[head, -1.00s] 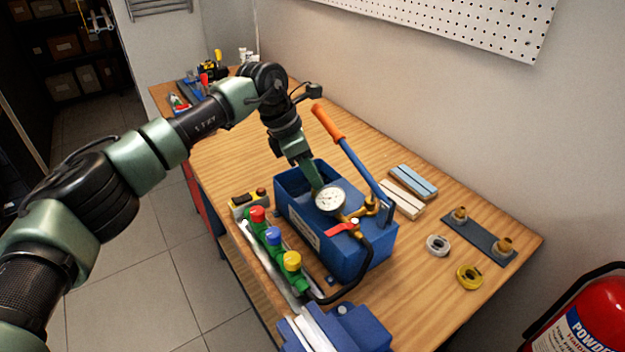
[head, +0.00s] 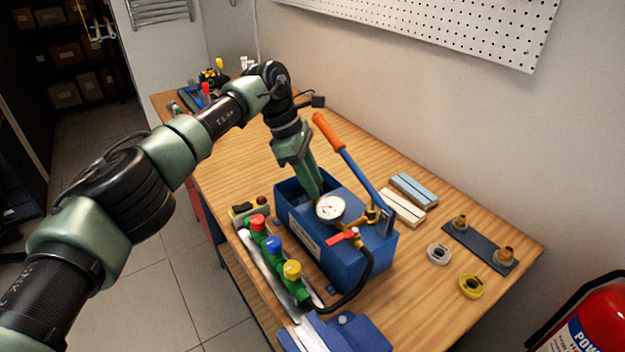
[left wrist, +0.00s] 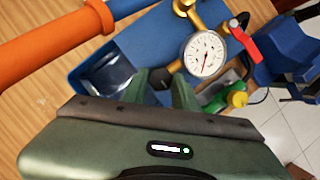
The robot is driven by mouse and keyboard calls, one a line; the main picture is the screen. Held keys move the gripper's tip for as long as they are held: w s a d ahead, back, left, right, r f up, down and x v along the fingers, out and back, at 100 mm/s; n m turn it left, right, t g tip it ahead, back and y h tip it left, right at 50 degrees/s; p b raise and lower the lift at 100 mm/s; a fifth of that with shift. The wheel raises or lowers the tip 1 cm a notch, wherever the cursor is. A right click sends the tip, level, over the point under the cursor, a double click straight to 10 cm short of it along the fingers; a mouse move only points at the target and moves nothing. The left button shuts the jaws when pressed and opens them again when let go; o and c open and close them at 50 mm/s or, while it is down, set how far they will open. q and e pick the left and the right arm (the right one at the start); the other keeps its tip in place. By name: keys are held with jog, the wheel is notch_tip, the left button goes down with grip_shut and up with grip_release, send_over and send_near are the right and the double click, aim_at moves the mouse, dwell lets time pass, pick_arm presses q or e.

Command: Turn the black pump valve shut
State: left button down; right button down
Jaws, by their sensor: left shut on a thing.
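The blue pump box (head: 345,262) stands on the wooden bench with a round white gauge (head: 330,208) on brass fittings at its top. The gauge also shows in the left wrist view (left wrist: 204,54). My left gripper (head: 318,194) reaches down behind the gauge. In the left wrist view its fingers (left wrist: 160,86) are shut on the black pump valve (left wrist: 161,77), a small dark knob largely hidden between them. A red lever (head: 342,237) sits on the brass outlet in front of the gauge. My right gripper is not in view.
The pump handle (head: 328,128) with its orange grip slants up close to my left wrist. A green manifold (head: 273,258) with red, blue and yellow caps lies beside the pump, joined by a black hose (head: 357,287). A blue vise (head: 345,335) is in front.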

pick_arm(q)
jog(key=shift+r, duration=0.1)
jog(key=c, duration=1.1)
grip_release()
jog(key=shift+w+a+r, duration=0.1)
jog(key=shift+a+r, duration=0.1)
jog(key=shift+r, duration=0.15)
jog(key=b+v, duration=0.1)
jog(key=v, duration=0.6)
jog(key=shift+f, duration=0.15)
